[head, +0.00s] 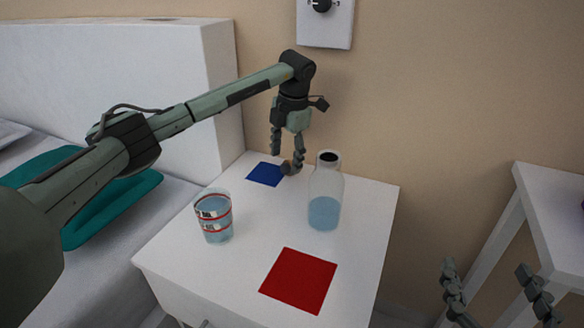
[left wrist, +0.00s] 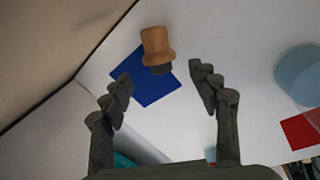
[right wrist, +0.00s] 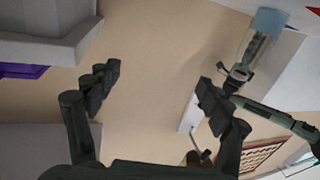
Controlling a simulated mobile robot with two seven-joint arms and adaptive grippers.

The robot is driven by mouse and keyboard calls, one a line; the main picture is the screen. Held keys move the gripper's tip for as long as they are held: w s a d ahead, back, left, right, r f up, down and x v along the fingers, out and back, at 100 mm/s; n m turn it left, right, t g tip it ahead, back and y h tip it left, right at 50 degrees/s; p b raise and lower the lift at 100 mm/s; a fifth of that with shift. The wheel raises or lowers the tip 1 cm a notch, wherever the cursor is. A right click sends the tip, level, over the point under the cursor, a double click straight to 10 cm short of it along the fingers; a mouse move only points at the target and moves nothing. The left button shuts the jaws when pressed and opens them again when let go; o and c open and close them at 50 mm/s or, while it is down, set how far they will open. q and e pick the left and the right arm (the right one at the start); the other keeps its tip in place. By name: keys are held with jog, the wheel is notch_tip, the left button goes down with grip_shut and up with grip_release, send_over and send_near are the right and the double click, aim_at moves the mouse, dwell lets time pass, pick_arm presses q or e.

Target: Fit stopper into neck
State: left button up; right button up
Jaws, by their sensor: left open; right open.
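The stopper (left wrist: 157,45), orange-brown with a dark lower part, shows over the blue square (left wrist: 150,88) in the left wrist view. I cannot make it out clearly in the head view. My left gripper (head: 286,156) is open above the blue square, its fingers apart and not touching the stopper. The clear bottle (head: 324,190) stands upright on the white table, with blue liquid inside and a dark open neck (head: 328,157). It shows partly in the left wrist view (left wrist: 300,75). My right gripper (head: 485,267) is open and empty, right of the table.
A striped glass (head: 214,217) of bluish liquid stands on the table (head: 180,262), left of the bottle. A red square (head: 298,281) lies in front. A bed with a teal cushion (head: 120,195) is at left. Another white table (head: 555,205) is at right. The wall is close behind.

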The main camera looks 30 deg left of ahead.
aim_at(286, 165)
pick_arm(q)
notch_tip(286, 165, down, 3)
jog(key=shift+w+a+f, duration=0.1)
jog(key=shift+w+a, duration=0.05)
pick_arm(e)
jog(key=shift+s+a+r+t+y, duration=0.1)
jog(key=shift+a+r+t+y, duration=0.1)
jog(key=shift+r, duration=0.25)
jog(key=shift+a+r+t+y, duration=0.1)
jog(key=shift+a+r, duration=0.05)
jog(key=shift+r, duration=0.25)
pick_arm(q)
jog(key=shift+c, duration=0.5)
jog(key=c, duration=1)
